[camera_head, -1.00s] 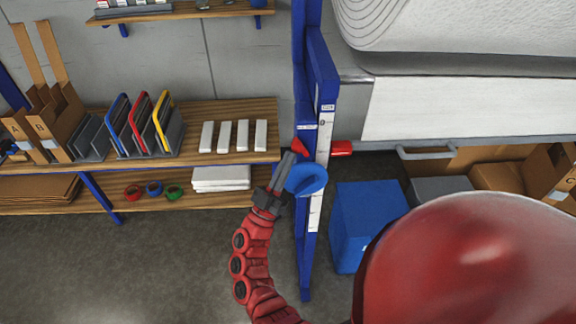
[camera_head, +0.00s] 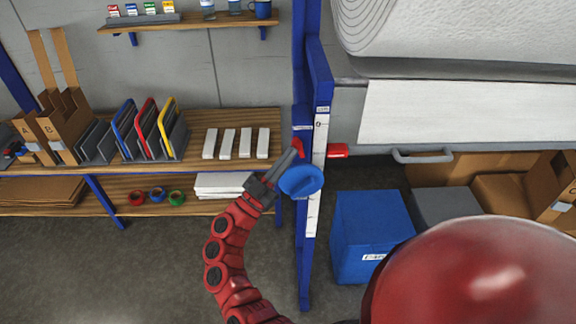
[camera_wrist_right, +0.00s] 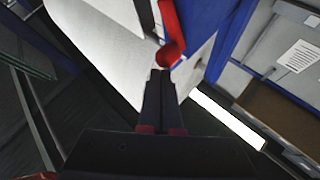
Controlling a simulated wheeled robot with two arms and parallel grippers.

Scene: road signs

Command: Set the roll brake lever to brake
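The red lever (camera_head: 298,144) is on the blue upright post of the roll stand, partly hidden behind my gripper fingers in the head view. In the wrist view the red lever (camera_wrist_right: 172,35) runs down to a rounded end just ahead of my fingertips. My right gripper (camera_head: 295,150) has its fingers together and points up at the lever. In the wrist view the right gripper's tips (camera_wrist_right: 161,72) are close to the lever's end; I cannot tell whether they touch. A blue round knob (camera_head: 301,181) sits just below the fingers. My left gripper is out of view.
A red block (camera_head: 338,150) sticks out right of the post. The large white roll (camera_head: 450,30) is at upper right, with a blue bin (camera_head: 370,235) below. A wooden shelf (camera_head: 190,156) with file holders stands left. Floor at lower left is clear.

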